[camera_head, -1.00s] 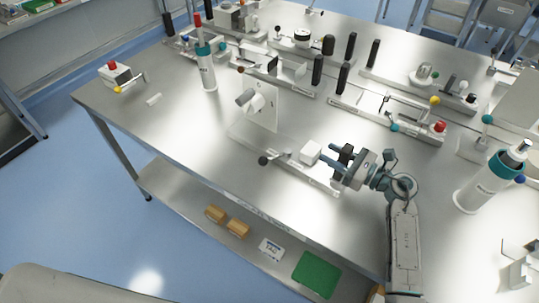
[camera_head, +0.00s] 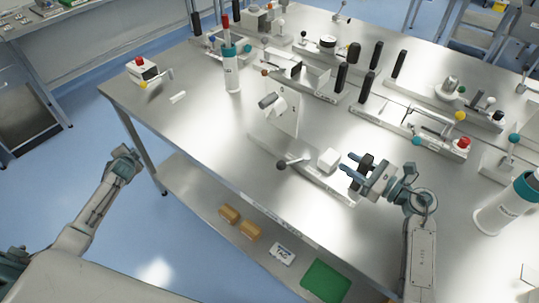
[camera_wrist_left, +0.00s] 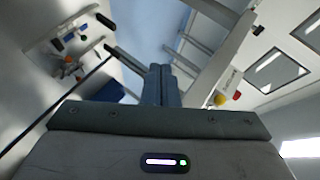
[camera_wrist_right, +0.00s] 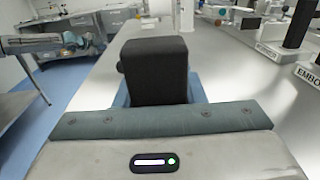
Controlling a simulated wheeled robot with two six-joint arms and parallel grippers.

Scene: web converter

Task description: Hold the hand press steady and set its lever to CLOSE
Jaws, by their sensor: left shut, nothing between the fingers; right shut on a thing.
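The hand press appears to be the low grey base (camera_head: 318,183) near the bench's front edge, with a white block (camera_head: 329,160), a clear upright plate behind and a lever with a black ball knob (camera_head: 281,165) pointing left. My right gripper (camera_head: 349,168) is shut on a black upright grip (camera_head: 366,161) at the right end of this base. The grip fills the middle of the right wrist view (camera_wrist_right: 154,70) and hides the fingertips. My left gripper (camera_head: 128,155) is off the bench's left edge, empty, its fingers together in the left wrist view (camera_wrist_left: 161,85). CLOSE marking cannot be read.
Other fixtures with black handles (camera_head: 369,85) fill the back of the steel bench. A white and teal bottle (camera_head: 231,70) stands behind the press, another (camera_head: 508,204) at right. A red-button box (camera_head: 142,70) sits at the left corner. The bench's left front is clear.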

